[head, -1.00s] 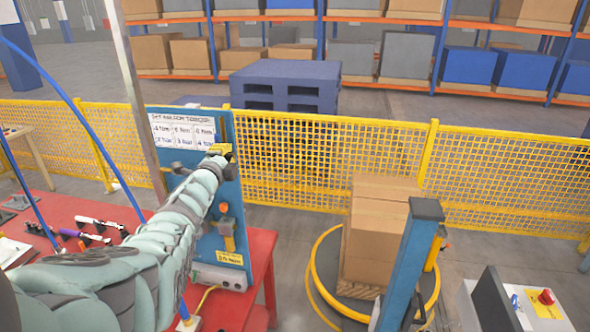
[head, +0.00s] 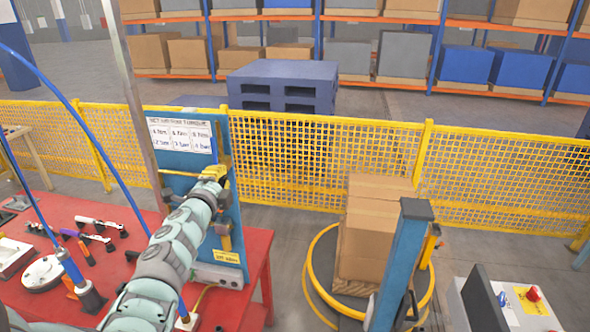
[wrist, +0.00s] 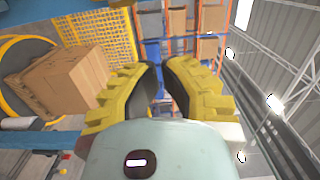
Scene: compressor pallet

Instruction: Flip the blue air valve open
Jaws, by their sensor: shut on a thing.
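My gripper (head: 213,172) has yellow fingers and is up against the blue panel (head: 233,212), below its printed sheet. In the wrist view, the two fingers (wrist: 158,82) stand a little apart, curving toward each other. I cannot make out the thing they are shut on. The blue air valve itself is not clearly visible; my gripper and arm cover part of the panel. A brass-coloured fitting (head: 226,162) shows just right of the gripper, and another pipe part (head: 224,238) shows lower on the panel.
The panel stands on a red table (head: 255,285) with several tools at left. Blue hoses (head: 75,120) hang at left. A yellow mesh fence (head: 320,165) runs behind. Boxes (head: 375,230) stand right of the table, behind a blue post (head: 400,265).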

